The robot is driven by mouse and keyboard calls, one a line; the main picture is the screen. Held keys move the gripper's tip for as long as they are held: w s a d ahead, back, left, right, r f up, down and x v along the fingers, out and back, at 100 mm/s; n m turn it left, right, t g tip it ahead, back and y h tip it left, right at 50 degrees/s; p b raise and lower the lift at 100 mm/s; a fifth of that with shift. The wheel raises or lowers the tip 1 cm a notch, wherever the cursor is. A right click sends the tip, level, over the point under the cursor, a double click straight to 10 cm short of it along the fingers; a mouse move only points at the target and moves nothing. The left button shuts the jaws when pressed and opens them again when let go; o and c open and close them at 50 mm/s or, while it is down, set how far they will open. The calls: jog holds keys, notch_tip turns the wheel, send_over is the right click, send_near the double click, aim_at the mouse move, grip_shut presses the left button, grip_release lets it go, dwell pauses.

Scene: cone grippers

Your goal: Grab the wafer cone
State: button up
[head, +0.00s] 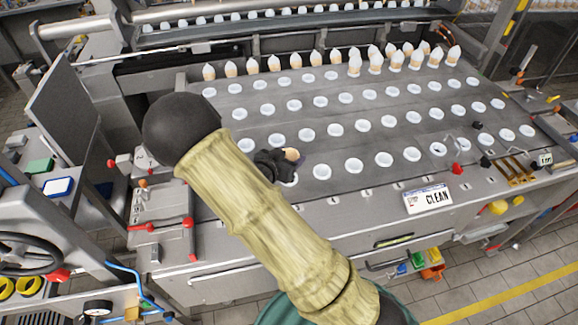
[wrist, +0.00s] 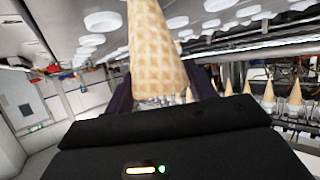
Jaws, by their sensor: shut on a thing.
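A tan wafer cone (wrist: 157,50) with a waffle pattern stands large in the wrist view, between the dark fingers of my gripper (wrist: 162,88). My gripper is shut on it. In the head view my gripper (head: 280,163) is at the front left of the machine's top plate, just over the front row of white-rimmed holes. A small tan piece of the cone (head: 292,154) shows at its fingertips there. My arm hides part of the plate's front left.
Several other cones with white tops (head: 355,62) stand at the back of the grey plate (head: 330,110). The plate has rows of white-rimmed holes. A "CLEAN" sign (head: 428,199) is on the front edge. Red-handled levers (head: 150,227) stand at the left.

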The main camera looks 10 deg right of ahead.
jog(key=shift+r, duration=2.15)
